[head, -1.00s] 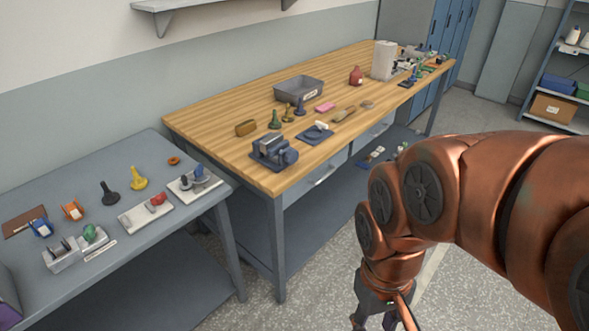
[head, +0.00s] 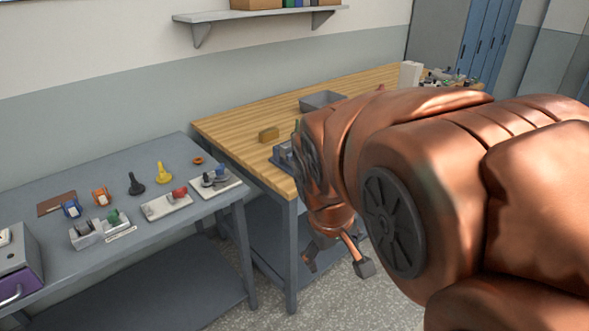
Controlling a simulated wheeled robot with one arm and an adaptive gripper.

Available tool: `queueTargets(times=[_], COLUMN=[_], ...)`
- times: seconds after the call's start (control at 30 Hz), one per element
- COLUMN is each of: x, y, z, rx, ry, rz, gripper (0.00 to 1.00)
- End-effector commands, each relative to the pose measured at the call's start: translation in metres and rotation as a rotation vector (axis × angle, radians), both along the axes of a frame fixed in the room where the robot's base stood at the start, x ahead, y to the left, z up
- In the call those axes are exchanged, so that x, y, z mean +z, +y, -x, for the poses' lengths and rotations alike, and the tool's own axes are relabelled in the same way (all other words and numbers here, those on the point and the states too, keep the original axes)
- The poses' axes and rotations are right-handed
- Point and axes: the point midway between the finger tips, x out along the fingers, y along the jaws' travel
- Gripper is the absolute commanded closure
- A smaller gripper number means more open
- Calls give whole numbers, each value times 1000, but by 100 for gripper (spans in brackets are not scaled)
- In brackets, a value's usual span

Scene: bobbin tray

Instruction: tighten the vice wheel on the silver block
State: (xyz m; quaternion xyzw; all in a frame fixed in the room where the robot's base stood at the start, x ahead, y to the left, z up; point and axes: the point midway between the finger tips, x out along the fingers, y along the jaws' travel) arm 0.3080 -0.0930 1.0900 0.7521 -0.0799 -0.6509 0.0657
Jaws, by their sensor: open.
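My gripper (head: 336,264) hangs low in front of the wooden bench, open and empty, apart from everything on both tables.
The grey table (head: 120,172) also holds a red-knobbed fixture (head: 166,205), a grey-and-dark fixture (head: 216,182), a black stamp-like piece (head: 135,184) and a yellow one (head: 163,173). A tan block (head: 268,134) and grey bin (head: 322,101) sit on the wooden bench (head: 235,123).

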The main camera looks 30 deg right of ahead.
Motion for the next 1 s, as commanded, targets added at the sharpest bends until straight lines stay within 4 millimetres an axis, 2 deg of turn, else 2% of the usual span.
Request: queueTargets(times=[0.03, 0.07, 0.2, 0.4, 0.5, 0.6, 0.8, 0.9, 1.0], x=[-6, -2, 28, 83, 112, 134, 165, 167, 159], y=[-29, -45, -121, -214, -251, -280, -316, -325, -330], z=[-24, -36, -88, -143, -167, -190, -241, -270, -298], rx=[-4, 2, 52, 170, 253, 349, 581, 718, 866], ry=[-58, -86, -203, -274, -272, -243, -138, -72, 1], rz=[66, 111, 340, 702, 889, 1067, 1403, 1553, 1687], gripper=[15, 15, 15, 15, 15, 15, 15, 15, 15])
